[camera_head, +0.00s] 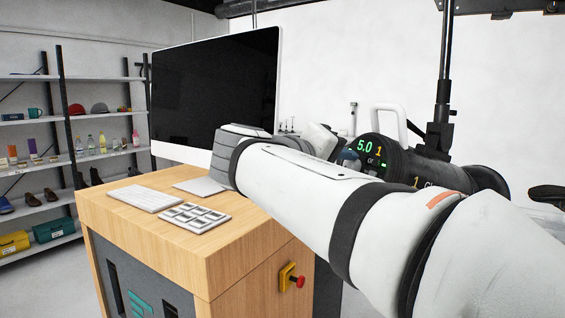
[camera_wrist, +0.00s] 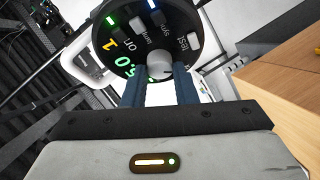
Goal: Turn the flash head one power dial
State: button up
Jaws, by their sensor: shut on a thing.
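The flash head (camera_head: 400,158) is a black cylinder with a white handle on top, mounted on a black stand at the right of the head view. Its round panel shows a green "5.0" and a yellow "1". In the wrist view the flash head panel (camera_wrist: 135,38) appears upside down, with its buttons and labels. The grey power dial (camera_wrist: 159,64) sits near the panel's edge. My gripper (camera_wrist: 161,74) has its two dark blue fingers closed on either side of the dial. In the head view my arm hides most of the gripper and dial.
A wooden desk (camera_head: 150,228) holds a large monitor (camera_head: 215,95), a keyboard (camera_head: 144,197) and a grey button pad (camera_head: 180,217). A red stop button (camera_head: 300,282) is on the desk's side. Shelves with goods (camera_head: 70,158) stand at the far left.

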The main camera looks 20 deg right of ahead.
jog(key=o, duration=0.8)
jog(key=shift+d, duration=0.25)
jog(key=shift+o, duration=0.9)
jog(key=shift+a, duration=0.15)
jog(key=v, duration=0.7)
jog(key=shift+a+b, duration=0.3)
jog(key=shift+a, duration=0.05)
jog(key=shift+s, duration=0.15)
